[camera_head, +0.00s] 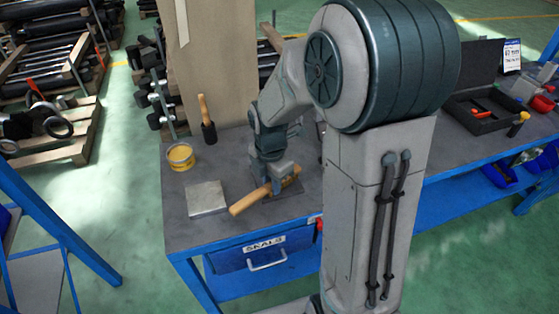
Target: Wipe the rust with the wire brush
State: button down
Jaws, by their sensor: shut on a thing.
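My gripper (276,183) is shut on the wire brush (248,202), whose wooden handle sticks out to the lower left. The brush lies nearly level, low over a dark flat plate (289,193) on the workbench. I cannot tell whether its bristles touch the plate, since the gripper and brush hide that spot. No rust can be made out from here; the brush and my arm cover part of the plate.
A tall beige panel (222,60) stands behind the bench.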

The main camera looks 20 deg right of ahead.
jog(key=r, duration=0.1)
jog(key=r+p, duration=0.2)
jog(key=shift+w+d+r, duration=0.15)
jog(key=shift+w+d, duration=0.05)
jog(key=shift+w, duration=0.05)
notch_tip(320, 180, up, 4)
jog(key=p, duration=0.2)
jog(key=shift+f+p, duration=0.2)
jog(key=shift+p, duration=0.2)
